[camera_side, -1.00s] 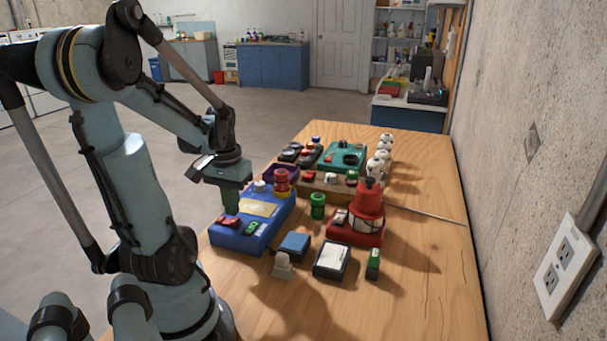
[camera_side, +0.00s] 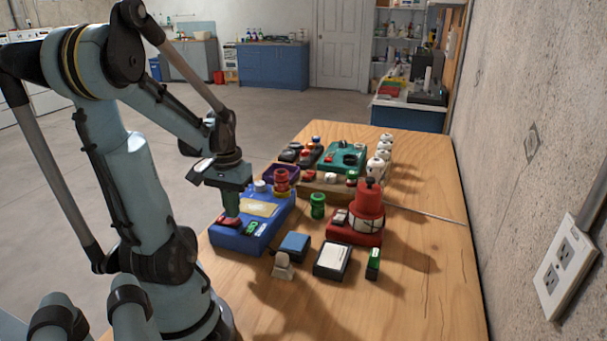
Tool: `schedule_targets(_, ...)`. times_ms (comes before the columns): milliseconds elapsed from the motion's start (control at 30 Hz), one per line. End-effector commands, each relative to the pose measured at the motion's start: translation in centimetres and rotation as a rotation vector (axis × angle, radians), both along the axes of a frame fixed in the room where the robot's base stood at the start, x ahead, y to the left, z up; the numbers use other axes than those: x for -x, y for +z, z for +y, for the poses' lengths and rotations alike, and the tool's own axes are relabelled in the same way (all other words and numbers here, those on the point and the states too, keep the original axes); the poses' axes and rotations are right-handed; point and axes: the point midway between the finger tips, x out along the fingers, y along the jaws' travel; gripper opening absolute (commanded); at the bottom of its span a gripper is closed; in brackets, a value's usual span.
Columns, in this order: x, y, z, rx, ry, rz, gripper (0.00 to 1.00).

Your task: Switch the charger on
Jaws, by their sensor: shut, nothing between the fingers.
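A blue box (camera_side: 266,220) with a yellowish label stands on the table's left side; I take it to be the charger. On its near end are a red switch (camera_side: 227,221) and a green-and-white piece (camera_side: 257,229). My gripper (camera_side: 231,213) points down over the near left of this box. It is shut and empty, with its tips at the red switch and covering part of it. I cannot tell whether they touch it or hover just above. The switch's position is too small to read.
A red lamp-like device (camera_side: 367,212), a green cylinder (camera_side: 318,205), a blue block (camera_side: 294,245) and a white-topped box (camera_side: 331,259) stand to the right. A teal box (camera_side: 343,157) and small parts are behind. A thin rod (camera_side: 425,214) lies at right. The near right table is clear.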

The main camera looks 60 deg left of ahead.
Motion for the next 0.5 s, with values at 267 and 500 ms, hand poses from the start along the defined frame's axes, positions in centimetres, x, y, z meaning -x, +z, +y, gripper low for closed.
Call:
schedule_targets(267,-0.01,-0.39,0.01,0.0,0.0,0.0,0.0)
schedule_targets(500,-0.01,-0.71,0.03,0.0,0.0,0.0,0.0)
